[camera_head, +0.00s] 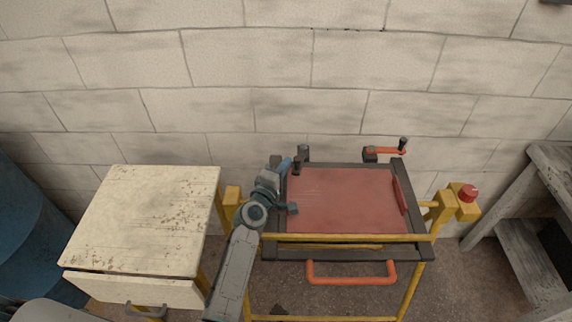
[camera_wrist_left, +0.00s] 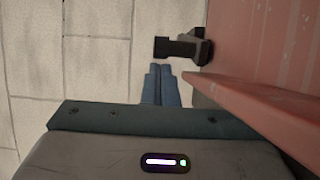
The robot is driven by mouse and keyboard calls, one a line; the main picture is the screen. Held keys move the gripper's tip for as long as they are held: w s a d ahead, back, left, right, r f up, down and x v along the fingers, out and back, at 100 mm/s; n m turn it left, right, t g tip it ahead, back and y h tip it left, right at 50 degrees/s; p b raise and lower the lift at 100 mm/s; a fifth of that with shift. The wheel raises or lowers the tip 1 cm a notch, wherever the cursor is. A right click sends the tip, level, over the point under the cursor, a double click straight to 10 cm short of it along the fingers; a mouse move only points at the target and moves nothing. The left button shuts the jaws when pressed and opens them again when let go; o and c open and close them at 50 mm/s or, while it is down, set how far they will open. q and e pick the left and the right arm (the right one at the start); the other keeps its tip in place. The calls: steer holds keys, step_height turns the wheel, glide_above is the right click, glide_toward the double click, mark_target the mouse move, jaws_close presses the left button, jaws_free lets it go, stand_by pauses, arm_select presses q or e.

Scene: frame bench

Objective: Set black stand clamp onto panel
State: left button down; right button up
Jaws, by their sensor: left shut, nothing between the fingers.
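The red panel (camera_head: 345,200) lies in a dark frame on the yellow bench. A black clamp (camera_head: 303,151) stands at the panel's back left corner. In the left wrist view a black clamp (camera_wrist_left: 182,47) shows just ahead of the fingers, beside the red panel (camera_wrist_left: 265,45). I cannot tell whether it touches the panel. My left gripper (camera_head: 287,163) is by the panel's back left corner, close to this clamp. Its blue fingers (camera_wrist_left: 160,85) are together and empty, apart from the clamp. A dark knob (camera_head: 297,166) partly overlaps the gripper region. My right gripper is not in view.
Another clamp with an orange arm (camera_head: 385,151) stands at the back right. An orange handle (camera_head: 350,274) is at the bench front. A red button (camera_head: 468,193) is on the right. A worn cream cabinet (camera_head: 145,215) stands left, and a block wall (camera_head: 310,65) is behind.

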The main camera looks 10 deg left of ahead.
arm_select(q)
steer(key=b+v, duration=0.1)
steer(key=v, duration=0.8)
steer(key=shift+s+f+b, duration=0.1)
steer(key=shift+s+b, duration=0.05)
steer(key=shift+b, duration=0.15)
steer(key=shift+s, duration=0.4)
